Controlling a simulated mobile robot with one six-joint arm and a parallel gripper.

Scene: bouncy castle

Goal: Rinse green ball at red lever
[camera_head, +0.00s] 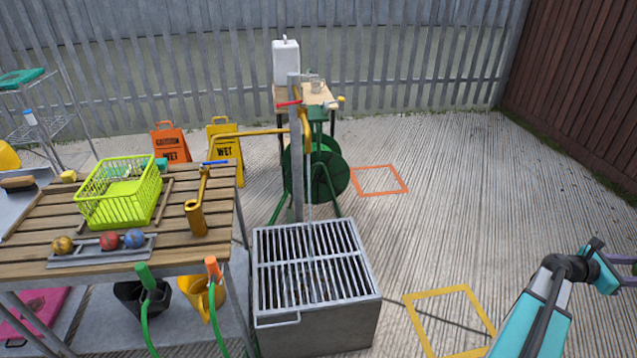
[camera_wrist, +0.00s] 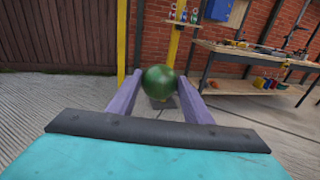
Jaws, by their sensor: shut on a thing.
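The green ball (camera_wrist: 159,82) sits between the two purple fingers of my gripper (camera_wrist: 160,98) in the wrist view, and the fingers are shut on it. In the head view my gripper (camera_head: 618,268) is at the right edge, far right of the grated basin, and the ball is out of sight there. The red lever (camera_head: 289,103) is on the grey post behind the basin, beside a yellow pipe (camera_head: 305,128). A thin pale stream, apparently water, falls from the pipe to the grate of the basin (camera_head: 318,322).
A slatted table (camera_head: 105,268) left of the basin bears a lime basket (camera_head: 118,192), balls in a rack (camera_head: 98,250) and a yellow stand with a blue lever (camera_head: 214,162). A green hose reel (camera_head: 330,175) stands behind.

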